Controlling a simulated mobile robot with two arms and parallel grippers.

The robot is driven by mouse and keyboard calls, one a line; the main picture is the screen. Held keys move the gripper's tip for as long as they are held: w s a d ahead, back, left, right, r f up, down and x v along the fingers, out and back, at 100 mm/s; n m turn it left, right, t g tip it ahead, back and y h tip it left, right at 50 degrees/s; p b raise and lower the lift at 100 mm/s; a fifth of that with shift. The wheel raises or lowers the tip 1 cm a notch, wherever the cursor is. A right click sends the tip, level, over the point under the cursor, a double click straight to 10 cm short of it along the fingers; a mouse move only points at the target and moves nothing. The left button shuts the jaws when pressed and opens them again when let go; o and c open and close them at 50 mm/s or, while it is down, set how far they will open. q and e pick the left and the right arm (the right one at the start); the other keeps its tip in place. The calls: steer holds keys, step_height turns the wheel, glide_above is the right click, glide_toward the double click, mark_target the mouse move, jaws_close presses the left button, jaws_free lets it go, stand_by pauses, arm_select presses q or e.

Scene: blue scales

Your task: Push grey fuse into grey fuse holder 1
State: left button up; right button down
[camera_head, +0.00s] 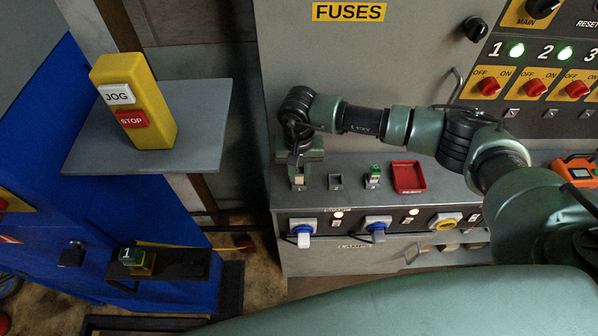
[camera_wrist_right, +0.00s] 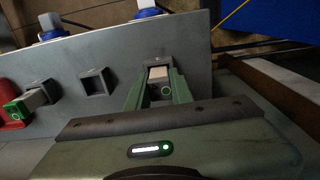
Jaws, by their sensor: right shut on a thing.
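In the head view my right gripper (camera_head: 298,162) points down at the leftmost holder on the grey ledge, and the fuse's pale body (camera_head: 299,180) shows below the fingers. Grey fuse holder 1 (camera_head: 298,187) appears to be this leftmost one. The fuse is in line with its mouth; how deep it sits is hard to tell. My left gripper is not in view.
An empty holder (camera_head: 335,181) is beside it, then a holder with a green-capped fuse (camera_head: 374,173) and a red tray (camera_head: 408,177). Blue-and-white switches (camera_head: 301,233) are on the panel front below. A yellow JOG/STOP box (camera_head: 133,102) stands on a shelf at left.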

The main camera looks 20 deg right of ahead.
steer(key=shift+f, duration=0.2)
steer(key=c, duration=1.2)
jaws_free()
steer(key=shift+o, duration=0.2)
step_height(320, 180, up, 7)
steer(key=shift+w+f+b, duration=0.1)
steer(key=shift+f+b, duration=0.05)
steer(key=shift+b, duration=1)
steer(key=shift+r, duration=0.65)
